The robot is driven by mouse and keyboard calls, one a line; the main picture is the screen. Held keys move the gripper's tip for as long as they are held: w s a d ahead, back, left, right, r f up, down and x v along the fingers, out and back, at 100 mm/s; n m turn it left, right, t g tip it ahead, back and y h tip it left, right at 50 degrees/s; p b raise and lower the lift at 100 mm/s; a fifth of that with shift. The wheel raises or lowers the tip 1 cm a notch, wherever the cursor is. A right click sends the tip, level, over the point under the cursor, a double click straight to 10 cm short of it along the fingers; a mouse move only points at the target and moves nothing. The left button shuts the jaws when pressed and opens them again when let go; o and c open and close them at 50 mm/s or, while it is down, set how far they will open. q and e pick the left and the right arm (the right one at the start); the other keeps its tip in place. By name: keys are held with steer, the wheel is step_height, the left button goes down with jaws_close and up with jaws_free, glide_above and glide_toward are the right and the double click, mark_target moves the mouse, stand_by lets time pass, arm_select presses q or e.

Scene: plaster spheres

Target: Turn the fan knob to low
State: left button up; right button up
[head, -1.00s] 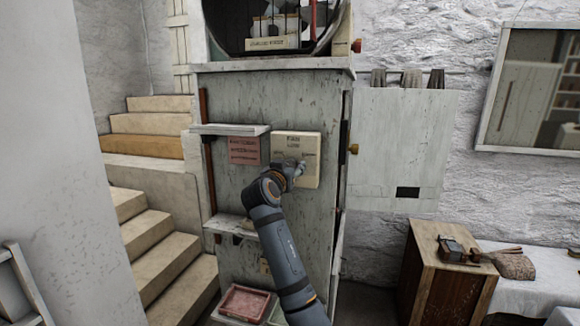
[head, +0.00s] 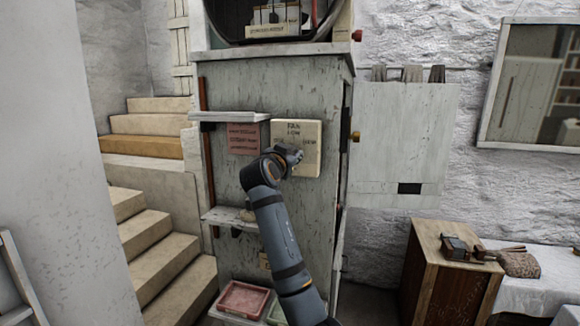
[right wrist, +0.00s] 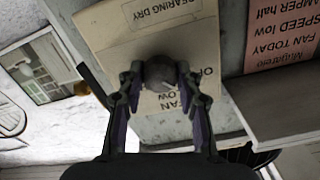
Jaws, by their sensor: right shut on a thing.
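The fan control plate (head: 313,134) is a cream panel on the front of the grey cabinet, with "FAN", "LOW" and other lettering on it. It also shows in the right wrist view (right wrist: 107,32), seen upside down. The round grey knob (right wrist: 161,72) sits on this plate. My right gripper (head: 296,154) is at the plate, and in the right wrist view (right wrist: 164,80) its two fingers are shut on the knob from both sides. The gripper hides the knob in the head view. The knob's pointer direction is hard to tell. My left gripper is not in view.
A pink note (head: 243,138) beside the plate mentions fan speed low. A small shelf (head: 228,117) juts out at the plate's left, close to my right arm. A lower shelf (head: 218,215) and a pink tray (head: 243,298) are below. A wooden cabinet (head: 437,270) stands at right.

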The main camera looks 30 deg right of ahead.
steer(key=shift+f+m+b, duration=0.15)
steer(key=shift+m+b, duration=3.45)
steer(key=shift+m, duration=0.5)
steer(key=o, duration=1.2)
steer(key=shift+c, duration=0.2)
steer(key=shift+a, duration=0.15)
steer(key=v, duration=1.1)
steer(key=shift+s+a, duration=0.3)
